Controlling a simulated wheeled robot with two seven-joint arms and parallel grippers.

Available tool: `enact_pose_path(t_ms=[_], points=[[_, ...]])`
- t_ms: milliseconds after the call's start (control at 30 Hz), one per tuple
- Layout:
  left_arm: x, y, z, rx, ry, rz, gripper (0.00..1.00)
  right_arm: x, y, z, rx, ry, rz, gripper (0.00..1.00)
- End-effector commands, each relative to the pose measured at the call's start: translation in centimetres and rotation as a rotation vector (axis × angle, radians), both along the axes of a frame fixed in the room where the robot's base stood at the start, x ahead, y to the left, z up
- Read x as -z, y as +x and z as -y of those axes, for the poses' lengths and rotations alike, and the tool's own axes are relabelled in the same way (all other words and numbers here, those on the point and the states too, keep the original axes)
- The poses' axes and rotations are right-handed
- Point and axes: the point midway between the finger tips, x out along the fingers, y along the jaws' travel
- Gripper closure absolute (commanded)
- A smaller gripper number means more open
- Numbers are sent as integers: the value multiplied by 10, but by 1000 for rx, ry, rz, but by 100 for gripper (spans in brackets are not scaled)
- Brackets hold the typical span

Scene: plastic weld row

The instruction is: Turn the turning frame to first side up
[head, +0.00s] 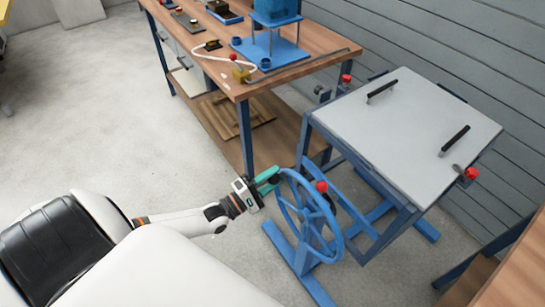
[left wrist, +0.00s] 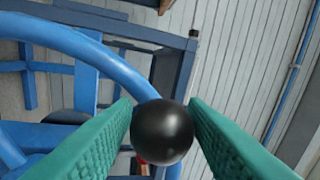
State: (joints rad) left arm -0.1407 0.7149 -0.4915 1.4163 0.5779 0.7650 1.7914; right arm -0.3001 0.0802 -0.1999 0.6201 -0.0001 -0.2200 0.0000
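The turning frame (head: 375,215) is a blue stand that carries a light grey panel (head: 405,125), slightly tilted in the picture. Two black handles lie on the panel's upper face; no label there tells which side it is. A blue handwheel (head: 298,238) is on the frame's near left side and also shows in the left wrist view (left wrist: 50,38). My left gripper (head: 268,181) is at the wheel's upper left rim. Its teal fingers close on a round black knob (left wrist: 162,132), which fills the gap between them. My right gripper is out of view.
Red knobs (head: 321,186) sit at the wheel and the panel's edges. A wooden workbench (head: 215,55) with a blue fixture (head: 272,45) stands behind. Another wooden surface (head: 520,270) is at the lower right. Grey floor (head: 140,120) is clear on the left.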

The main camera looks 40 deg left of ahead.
Motion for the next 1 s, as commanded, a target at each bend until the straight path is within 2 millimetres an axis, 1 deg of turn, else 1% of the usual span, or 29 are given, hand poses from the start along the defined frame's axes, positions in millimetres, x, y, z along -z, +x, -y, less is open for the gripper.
enact_pose_path(t_ms=[267,367,467,700,800,900,1000], points=[[0,-1,1,2,-2,1,59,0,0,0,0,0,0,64],[1,-6,-1,2,-2,0,59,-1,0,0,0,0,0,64],[4,-19,-6,3,-1,-2,59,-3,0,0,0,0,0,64],[14,-66,-24,1,0,-5,59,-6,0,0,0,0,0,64],[18,-84,-31,1,-1,-3,59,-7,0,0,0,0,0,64],[21,-97,-36,1,0,-2,59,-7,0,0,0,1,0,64],[23,-106,-39,0,-1,-1,59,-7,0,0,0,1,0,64]])
